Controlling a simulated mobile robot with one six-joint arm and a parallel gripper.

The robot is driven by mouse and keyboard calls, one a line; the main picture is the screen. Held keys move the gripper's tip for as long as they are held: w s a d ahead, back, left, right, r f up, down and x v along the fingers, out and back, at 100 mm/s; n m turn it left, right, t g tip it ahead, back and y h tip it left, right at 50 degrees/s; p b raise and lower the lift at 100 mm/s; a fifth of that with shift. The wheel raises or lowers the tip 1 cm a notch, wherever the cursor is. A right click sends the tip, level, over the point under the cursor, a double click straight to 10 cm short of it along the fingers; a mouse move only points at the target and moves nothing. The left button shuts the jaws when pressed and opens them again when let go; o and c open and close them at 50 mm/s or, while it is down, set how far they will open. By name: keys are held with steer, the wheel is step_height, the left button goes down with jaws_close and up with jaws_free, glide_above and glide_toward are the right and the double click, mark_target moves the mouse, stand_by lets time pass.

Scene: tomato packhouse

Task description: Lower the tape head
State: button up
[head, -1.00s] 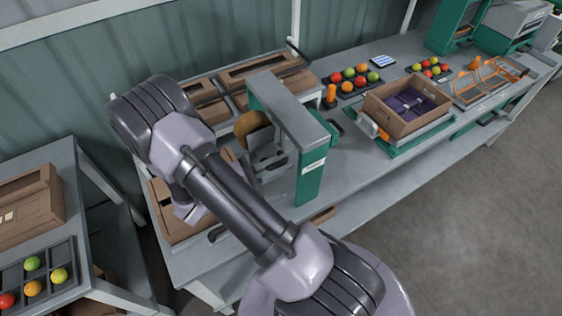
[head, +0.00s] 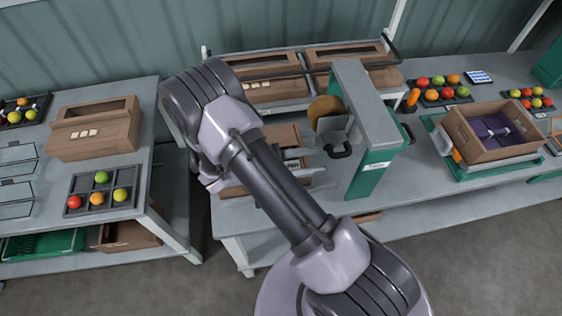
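The tape head stands on the bench as a grey and green arch (head: 366,115) with a brown tape roll (head: 325,106) on its left side. A black handle (head: 342,151) shows below the roll. A carton (head: 285,137) lies to the left of the arch, partly hidden behind my arm. My arm crosses in front of it, and my wrist is mostly hidden behind my arm. Two pale grey prongs show just right of my arm, below the roll; I cannot tell whether they are my gripper's fingers or part of the tape head.
An open carton with a purple lining (head: 475,152) stands on a green-based scale at right. A dark tray of tomatoes (head: 416,103) lies behind it. The left table (head: 152,165) holds a carton (head: 72,145) and a tomato tray (head: 86,208). A gap of floor separates the tables.

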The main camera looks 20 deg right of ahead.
steer(key=v, duration=0.9)
steer(key=shift+p, duration=0.45)
